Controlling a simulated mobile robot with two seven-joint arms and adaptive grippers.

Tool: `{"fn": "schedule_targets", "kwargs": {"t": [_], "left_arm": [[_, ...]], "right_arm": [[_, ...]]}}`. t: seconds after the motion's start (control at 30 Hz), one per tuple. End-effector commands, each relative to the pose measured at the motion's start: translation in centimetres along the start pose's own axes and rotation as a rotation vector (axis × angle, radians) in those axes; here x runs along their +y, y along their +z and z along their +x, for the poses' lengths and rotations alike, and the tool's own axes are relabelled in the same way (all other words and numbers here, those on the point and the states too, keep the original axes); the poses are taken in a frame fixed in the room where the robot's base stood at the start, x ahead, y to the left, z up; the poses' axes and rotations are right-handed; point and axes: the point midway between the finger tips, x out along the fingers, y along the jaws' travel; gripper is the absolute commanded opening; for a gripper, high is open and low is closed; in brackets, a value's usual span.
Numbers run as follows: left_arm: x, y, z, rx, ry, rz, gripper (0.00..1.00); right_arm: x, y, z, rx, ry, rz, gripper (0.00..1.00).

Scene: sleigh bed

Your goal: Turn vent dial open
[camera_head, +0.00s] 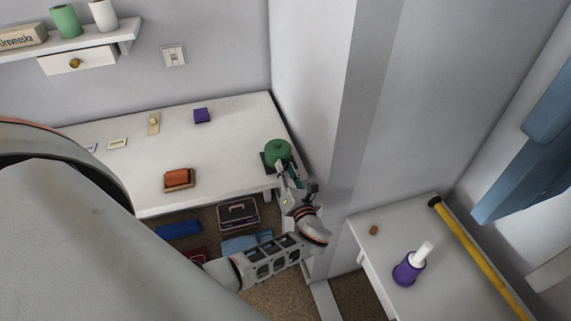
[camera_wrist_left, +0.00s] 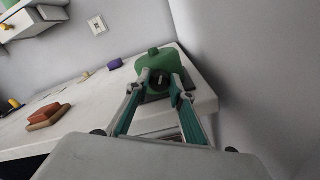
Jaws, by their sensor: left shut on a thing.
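A green, rounded dial (camera_head: 277,149) sits on a dark square base (camera_head: 265,161) near the right corner of the white table, close to the wall. It looks like the vent dial; no marking shows whether it is turned open. In the left wrist view the green dial (camera_wrist_left: 152,58) fills the space ahead of the fingers. My left gripper (camera_head: 281,167) reaches it from the front and is shut on its near part. The fingers (camera_wrist_left: 160,80) hide that part of the dial. My right gripper is not in view.
The white table (camera_head: 225,145) bears an orange and brown block (camera_head: 178,179) and a purple block (camera_head: 201,115). A wall stands close right of the dial. A second white table (camera_head: 390,225) at right holds a purple bottle (camera_head: 406,270) and a yellow pole (camera_head: 475,255).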

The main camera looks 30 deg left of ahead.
Motion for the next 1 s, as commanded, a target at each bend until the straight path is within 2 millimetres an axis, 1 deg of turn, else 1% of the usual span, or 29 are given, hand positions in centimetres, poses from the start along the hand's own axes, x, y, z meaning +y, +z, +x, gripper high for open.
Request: {"fn": "schedule_targets", "kwargs": {"t": [0.07, 0.17, 0.7, 1.0], "left_arm": [[-0.01, 0.00, -0.02, 0.001, 0.000, 0.075, 0.01], [-0.10, -0.06, -0.03, 0.001, 0.000, 0.170, 0.01], [-0.38, -0.27, -0.05, 0.000, -0.001, 0.677, 0.01], [-0.44, -0.36, -0.05, 0.001, -0.001, 0.900, 0.01]], "right_arm": [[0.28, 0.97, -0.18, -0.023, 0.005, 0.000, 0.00], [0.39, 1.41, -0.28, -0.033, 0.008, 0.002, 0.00], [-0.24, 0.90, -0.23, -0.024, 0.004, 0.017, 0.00], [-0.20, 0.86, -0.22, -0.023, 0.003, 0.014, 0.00]]}}
